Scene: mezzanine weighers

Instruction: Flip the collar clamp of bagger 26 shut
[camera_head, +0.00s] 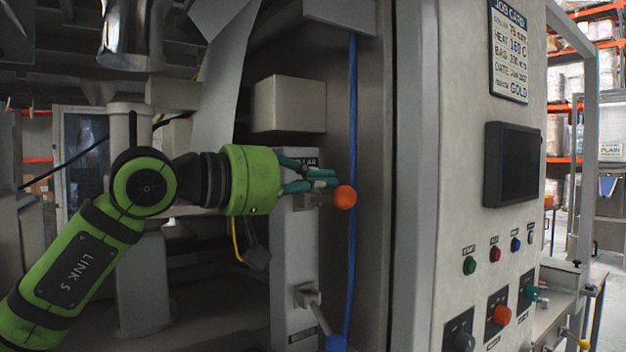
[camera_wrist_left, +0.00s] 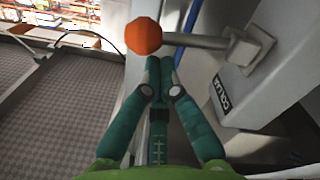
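The collar clamp is a short metal lever with an orange ball knob (camera_head: 344,197), sticking out from a grey upright post (camera_head: 296,245) under a partly hidden label ending in "LAR". In the left wrist view, the orange knob (camera_wrist_left: 143,36) is just beyond the fingertips, and its bar runs right to a square pivot block (camera_wrist_left: 248,46) beside the "COLLAR" label. My left gripper (camera_head: 334,178) reaches in from the left, its teal fingers beside the knob. In the left wrist view its fingertips (camera_wrist_left: 160,63) are together with nothing seen between them. Contact with the lever is unclear. My right gripper is out of view.
A second lever with a blue knob (camera_head: 335,343) is lower on the post. A blue cable (camera_head: 351,120) hangs behind the orange knob. A beige box (camera_head: 290,104) juts out above. The control cabinet (camera_head: 455,190), with screen and buttons, stands at right.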

